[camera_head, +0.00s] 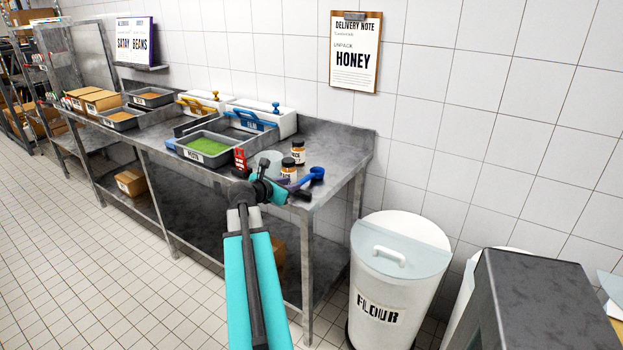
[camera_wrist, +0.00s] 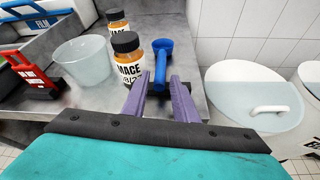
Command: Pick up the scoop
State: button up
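The blue scoop (camera_head: 316,173) lies at the right end of the steel table, right of the jars. In the wrist view its round bowl (camera_wrist: 163,45) is at the far end, and its handle points back toward my gripper. My gripper (camera_wrist: 158,84) has two purple fingers, open, one on each side of the handle's near end. Gaps show between handle and fingers. I cannot tell whether the fingers are level with the handle or above it. In the head view my wrist hides most of the fingers.
Two mace jars (camera_wrist: 128,62) stand close left of the scoop. A clear tub (camera_wrist: 84,60) and a red holder (camera_wrist: 28,75) are further left. The table's right edge is close by. A flour bin (camera_head: 395,275) stands on the floor to the right.

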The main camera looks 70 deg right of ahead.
aim_at(302, 180)
jog(key=shift+x, duration=1.65)
jog(key=shift+p+x, duration=0.75)
jog(key=shift+x, duration=1.85)
jog(key=shift+s+r, duration=0.1)
jog(key=shift+r, duration=0.05)
grip_shut()
